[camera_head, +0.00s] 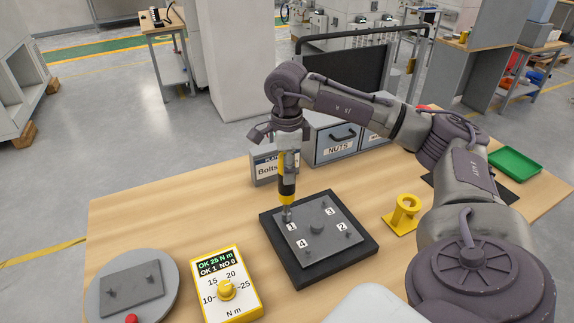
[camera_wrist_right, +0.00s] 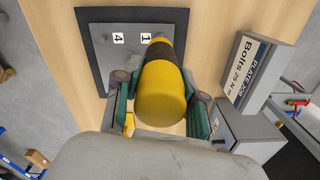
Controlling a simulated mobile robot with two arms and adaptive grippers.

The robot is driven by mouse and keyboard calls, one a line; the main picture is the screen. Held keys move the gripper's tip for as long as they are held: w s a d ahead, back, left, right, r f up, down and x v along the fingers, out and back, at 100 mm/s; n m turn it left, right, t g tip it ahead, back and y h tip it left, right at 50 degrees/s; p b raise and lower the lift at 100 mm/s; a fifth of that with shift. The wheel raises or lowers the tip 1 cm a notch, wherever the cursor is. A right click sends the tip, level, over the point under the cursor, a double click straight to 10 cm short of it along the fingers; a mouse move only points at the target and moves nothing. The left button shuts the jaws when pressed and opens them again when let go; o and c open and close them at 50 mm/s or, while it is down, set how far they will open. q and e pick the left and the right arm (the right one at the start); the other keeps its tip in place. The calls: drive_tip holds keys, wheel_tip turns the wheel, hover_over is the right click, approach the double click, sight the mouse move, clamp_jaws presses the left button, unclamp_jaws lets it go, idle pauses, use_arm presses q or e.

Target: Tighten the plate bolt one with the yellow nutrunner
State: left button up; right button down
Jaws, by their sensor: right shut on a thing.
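The yellow and black nutrunner (camera_head: 286,186) stands upright in the head view, with its tip down at the plate's corner by label 1. The bolt under the tip is hidden. My right gripper (camera_head: 287,160) is shut on the nutrunner's upper body. In the right wrist view the nutrunner (camera_wrist_right: 163,88) sits between the two green-sided fingers of the right gripper (camera_wrist_right: 160,108). The grey plate (camera_head: 318,236) has labels 1 to 4 and lies on a dark base (camera_head: 345,265). My left gripper is not in view.
A yellow torque box (camera_head: 228,290) reads "OK 25 N m" and "OK 1 NO 0". A round grey stand (camera_head: 165,290) with a small plate is at front left. The yellow holder (camera_head: 402,214) is empty. A "Bolts 25 N m" sign (camera_head: 266,169) and NUTS drawer (camera_head: 338,146) stand behind.

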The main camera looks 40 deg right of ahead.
drive_tip(key=shift+a+f, duration=0.1)
drive_tip(key=shift+w+r+p, duration=0.1)
drive_tip(key=shift+r+p, duration=2.45)
drive_tip(key=shift+r, duration=1)
drive_tip(key=shift+f, duration=0.1)
